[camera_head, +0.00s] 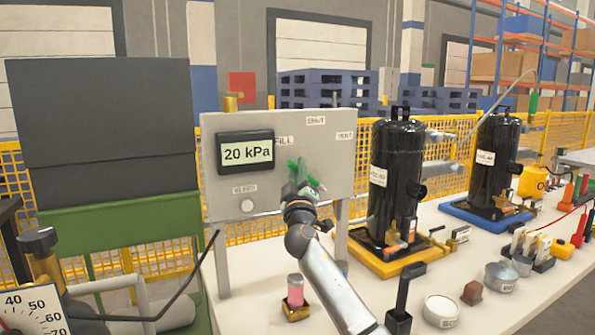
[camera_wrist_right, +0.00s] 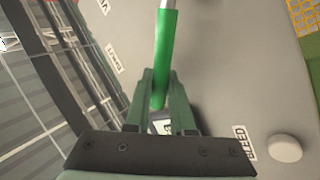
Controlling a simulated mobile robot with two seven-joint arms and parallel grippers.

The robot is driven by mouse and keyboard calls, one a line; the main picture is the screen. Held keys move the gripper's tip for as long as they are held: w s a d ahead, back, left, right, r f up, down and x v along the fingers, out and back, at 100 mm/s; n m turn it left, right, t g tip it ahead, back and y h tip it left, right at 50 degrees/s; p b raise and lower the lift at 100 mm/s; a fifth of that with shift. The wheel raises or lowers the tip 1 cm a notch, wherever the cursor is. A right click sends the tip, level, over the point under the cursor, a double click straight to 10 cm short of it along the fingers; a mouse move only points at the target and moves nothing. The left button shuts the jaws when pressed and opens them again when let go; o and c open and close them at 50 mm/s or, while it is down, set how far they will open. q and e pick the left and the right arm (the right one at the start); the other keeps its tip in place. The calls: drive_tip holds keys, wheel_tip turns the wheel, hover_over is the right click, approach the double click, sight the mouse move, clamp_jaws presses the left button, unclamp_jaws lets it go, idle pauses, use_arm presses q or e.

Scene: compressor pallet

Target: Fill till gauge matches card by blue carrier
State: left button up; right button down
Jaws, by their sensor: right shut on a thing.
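The grey valve panel (camera_head: 225,185) carries a display (camera_head: 246,151) that reads 20 kPa. The lever's exact setting is hard to tell in the head view. The blue carrier (camera_head: 462,212) holds a black compressor (camera_head: 492,160) at the right. A small card (camera_head: 461,233) stands near its left front corner; its writing is too small to read. My left gripper is out of view.
A second black compressor (camera_head: 397,175) stands on a yellow carrier (camera_head: 395,266) right of the panel. A pink-topped part (camera_head: 295,288), a round tin (camera_head: 441,310) and a black holder (camera_head: 400,305) occupy the table front. A dial gauge (camera_head: 38,312) is at lower left.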

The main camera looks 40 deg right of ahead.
drive_tip(key=c, duration=1)
unclamp_jaws()
drive_tip(key=shift+c, duration=0.2)
drive_tip(key=shift+s+a+f, duration=0.25)
drive_tip(key=shift+s+a, duration=0.05)
drive_tip(key=shift+s, duration=0.05)
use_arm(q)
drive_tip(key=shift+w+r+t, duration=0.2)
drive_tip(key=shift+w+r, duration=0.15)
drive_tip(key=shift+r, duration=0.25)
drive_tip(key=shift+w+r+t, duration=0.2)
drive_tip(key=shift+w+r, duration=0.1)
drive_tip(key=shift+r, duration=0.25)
use_arm(e)
drive_tip(key=v, duration=1.1)
drive_tip(key=shift+s, duration=0.2)
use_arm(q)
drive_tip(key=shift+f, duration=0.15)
use_arm(e)
drive_tip(key=shift+f, duration=0.1)
